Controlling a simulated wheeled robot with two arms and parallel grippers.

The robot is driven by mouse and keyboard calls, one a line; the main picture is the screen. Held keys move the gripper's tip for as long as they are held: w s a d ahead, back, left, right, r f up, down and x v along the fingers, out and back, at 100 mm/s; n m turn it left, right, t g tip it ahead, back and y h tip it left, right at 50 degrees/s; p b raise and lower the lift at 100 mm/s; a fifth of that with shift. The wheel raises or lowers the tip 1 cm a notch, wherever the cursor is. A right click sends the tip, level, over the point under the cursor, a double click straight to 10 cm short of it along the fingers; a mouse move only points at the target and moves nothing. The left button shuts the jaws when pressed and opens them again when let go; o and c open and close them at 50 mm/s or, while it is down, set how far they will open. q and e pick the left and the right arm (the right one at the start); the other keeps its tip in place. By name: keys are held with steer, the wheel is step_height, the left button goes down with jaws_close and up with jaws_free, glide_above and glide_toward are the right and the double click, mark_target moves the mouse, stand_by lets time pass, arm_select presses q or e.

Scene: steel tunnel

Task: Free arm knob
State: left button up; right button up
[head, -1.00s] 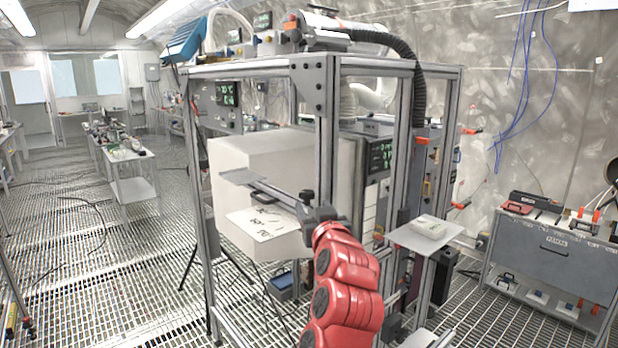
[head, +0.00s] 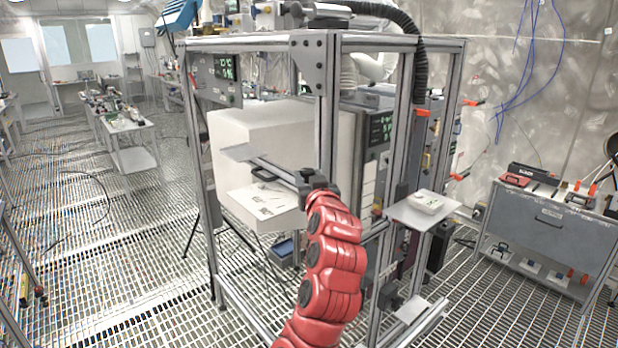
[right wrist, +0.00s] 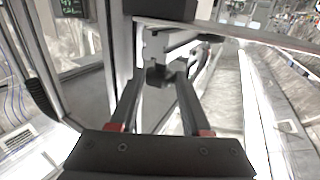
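A small black knob (head: 307,173) sits on the clamp of a grey metal arm (head: 275,170), which is fixed to the front post of the aluminium frame (head: 327,120). The arm reaches left to a flat plate (head: 238,153). My right gripper (head: 303,186) is at this clamp, at the end of my red arm; its fingers are hard to make out there. In the right wrist view, its two fingers (right wrist: 160,80) are apart, with a dark knob-like part (right wrist: 160,73) between the tips. Contact cannot be told. My left gripper is not in view.
A large white block (head: 265,140) stands behind the arm inside the frame. A small shelf (head: 405,218) with a pale item juts out on the right. A grey cabinet (head: 550,238) stands farther right.

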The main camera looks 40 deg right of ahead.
jaws_close()
steer(key=shift+s+d+f+y+b, duration=0.15)
steer(key=shift+y+b, duration=0.15)
steer(key=shift+b, duration=0.45)
steer(key=n+y+b, duration=0.1)
steer(key=n+y, duration=0.1)
steer(key=y, duration=0.1)
steer(key=d+n+t+y+b, duration=0.1)
steer(key=n+y+b, duration=0.1)
steer(key=y, duration=0.1)
steer(key=shift+t+b, duration=0.3)
steer(key=shift+d+r+n+y+p, duration=0.1)
steer(key=shift+n+y+p, duration=0.1)
steer(key=shift+n+y, duration=0.9)
steer(key=shift+d+r+n+y+p, duration=0.15)
steer(key=shift+n+y, duration=0.55)
steer(key=shift+y, duration=0.8)
steer(key=shift+a, duration=0.1)
steer(key=shift+o, duration=1.4)
jaws_free()
